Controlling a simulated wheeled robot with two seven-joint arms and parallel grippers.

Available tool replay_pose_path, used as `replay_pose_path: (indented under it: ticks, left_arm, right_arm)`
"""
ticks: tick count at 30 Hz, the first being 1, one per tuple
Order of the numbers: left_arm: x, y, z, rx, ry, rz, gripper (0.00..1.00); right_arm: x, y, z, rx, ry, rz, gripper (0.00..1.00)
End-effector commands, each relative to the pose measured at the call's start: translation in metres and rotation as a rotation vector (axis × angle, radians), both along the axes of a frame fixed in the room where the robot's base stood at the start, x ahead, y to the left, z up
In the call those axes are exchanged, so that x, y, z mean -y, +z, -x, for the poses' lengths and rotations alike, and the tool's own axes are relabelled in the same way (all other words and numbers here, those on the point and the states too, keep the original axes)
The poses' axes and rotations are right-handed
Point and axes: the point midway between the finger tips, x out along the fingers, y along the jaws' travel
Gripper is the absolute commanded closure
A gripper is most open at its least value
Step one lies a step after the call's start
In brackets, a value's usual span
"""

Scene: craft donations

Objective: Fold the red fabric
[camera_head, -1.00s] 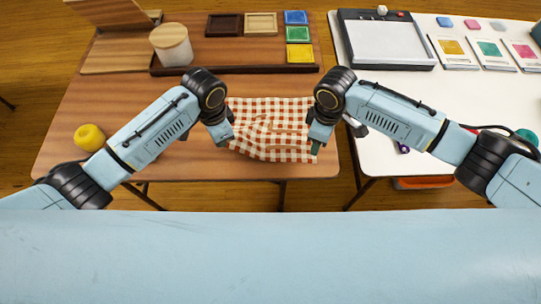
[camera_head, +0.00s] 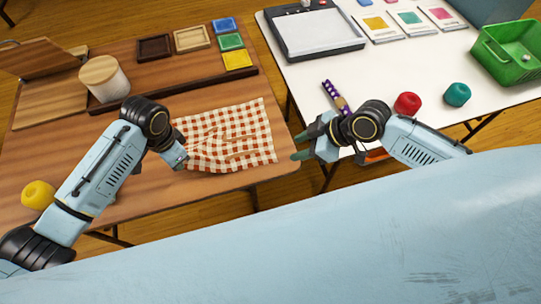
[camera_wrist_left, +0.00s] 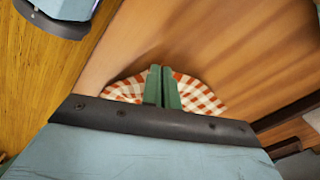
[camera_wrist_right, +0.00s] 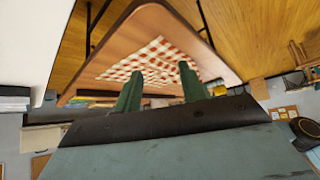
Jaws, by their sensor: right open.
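The red fabric (camera_head: 230,137) is a red-and-white checked cloth. It lies wrinkled near the front right corner of the wooden table (camera_head: 140,190). My left gripper (camera_head: 180,163) is at the cloth's left edge. In the left wrist view its fingers (camera_wrist_left: 162,88) are together, with cloth (camera_wrist_left: 200,97) showing on both sides; they appear shut on its edge, though the pinch itself is hidden. My right gripper (camera_head: 300,147) is open and empty, off the cloth's right side. In the right wrist view its fingers (camera_wrist_right: 160,85) are apart, facing the cloth (camera_wrist_right: 155,62) across a gap.
A yellow yarn ball (camera_head: 38,194) is at the left. The white table (camera_head: 420,80) holds red (camera_head: 407,103) and teal (camera_head: 457,95) balls and a green bin (camera_head: 510,52).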

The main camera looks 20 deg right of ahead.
Motion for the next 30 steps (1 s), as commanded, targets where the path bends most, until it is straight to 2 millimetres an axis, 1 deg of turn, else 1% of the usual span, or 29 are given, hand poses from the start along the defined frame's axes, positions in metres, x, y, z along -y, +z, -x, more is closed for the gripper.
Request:
replay_pose_path:
  ticks: [3,7,11,21,25,30]
  left_arm:
    - [0.000,0.000,0.000,0.000,0.000,0.000,1.00]
    - [0.000,0.000,0.000,0.000,0.000,0.000,1.00]
    - [0.000,0.000,0.000,0.000,0.000,0.000,1.00]
    - [0.000,0.000,0.000,0.000,0.000,0.000,1.00]
    - [0.000,0.000,0.000,0.000,0.000,0.000,1.00]
    - [0.000,0.000,0.000,0.000,0.000,0.000,1.00]
  right_arm:
    - [0.004,0.003,0.001,0.021,-0.005,-0.010,0.59]
    - [0.000,-0.002,-0.002,0.024,-0.008,-0.012,0.59]
    - [-0.010,-0.014,-0.007,0.022,-0.008,-0.013,0.59]
    - [-0.037,-0.052,-0.024,0.021,-0.008,-0.012,0.59]
    - [-0.044,-0.063,-0.029,0.022,-0.007,-0.011,0.59]
    - [-0.049,-0.071,-0.032,0.022,-0.007,-0.010,0.59]
